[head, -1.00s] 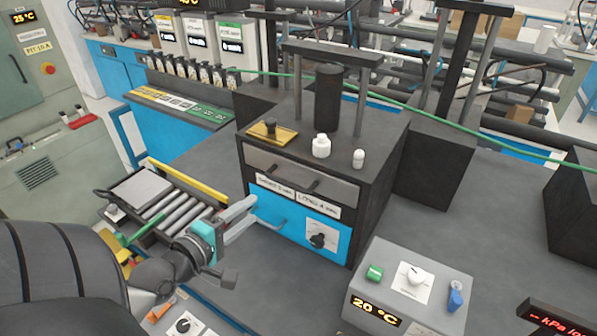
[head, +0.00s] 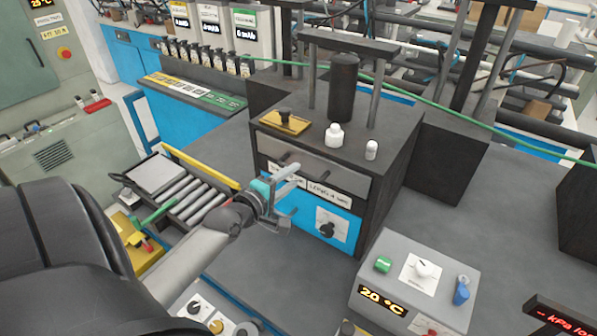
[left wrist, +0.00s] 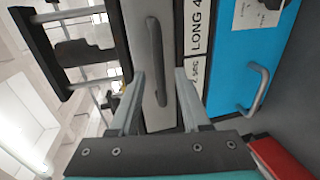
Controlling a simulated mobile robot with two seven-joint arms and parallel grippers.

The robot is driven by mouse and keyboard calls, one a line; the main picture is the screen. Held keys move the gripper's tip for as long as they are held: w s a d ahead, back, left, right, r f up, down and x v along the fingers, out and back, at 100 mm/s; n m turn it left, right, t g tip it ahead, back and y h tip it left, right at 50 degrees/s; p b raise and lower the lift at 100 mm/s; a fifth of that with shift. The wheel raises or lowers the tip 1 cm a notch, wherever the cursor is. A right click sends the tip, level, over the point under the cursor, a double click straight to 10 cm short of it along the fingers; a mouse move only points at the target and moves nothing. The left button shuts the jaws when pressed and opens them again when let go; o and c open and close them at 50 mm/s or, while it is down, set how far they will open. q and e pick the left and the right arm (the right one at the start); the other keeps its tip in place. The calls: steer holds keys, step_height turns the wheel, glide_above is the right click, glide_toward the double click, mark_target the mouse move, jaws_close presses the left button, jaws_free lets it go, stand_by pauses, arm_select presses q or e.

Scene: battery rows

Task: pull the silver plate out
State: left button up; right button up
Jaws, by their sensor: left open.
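The silver plate (head: 347,180) is the grey metal front strip in the upper part of the dark press box, with dark bar handles on it. In the left wrist view the silver plate (left wrist: 140,20) runs upright with one dark handle (left wrist: 155,60) on it. My left gripper (head: 296,190) is open in front of the box. In the wrist view its two fingers (left wrist: 160,75) lie either side of the handle's lower part, with gaps; touching cannot be told. The gripper hides part of the plate's lower area and labels. My right gripper is not in view.
A blue panel (left wrist: 238,65) with a metal handle (left wrist: 254,92) lies beside the plate. A yellow block (head: 286,122) and white bottles (head: 334,135) stand on the box. A roller rack (head: 195,200) is left; a 20 °C control box (head: 415,285) is right front.

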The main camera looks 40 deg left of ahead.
mark_target(297, 173)
arm_select(q)
steer(key=shift+x, duration=1.8)
jaws_close()
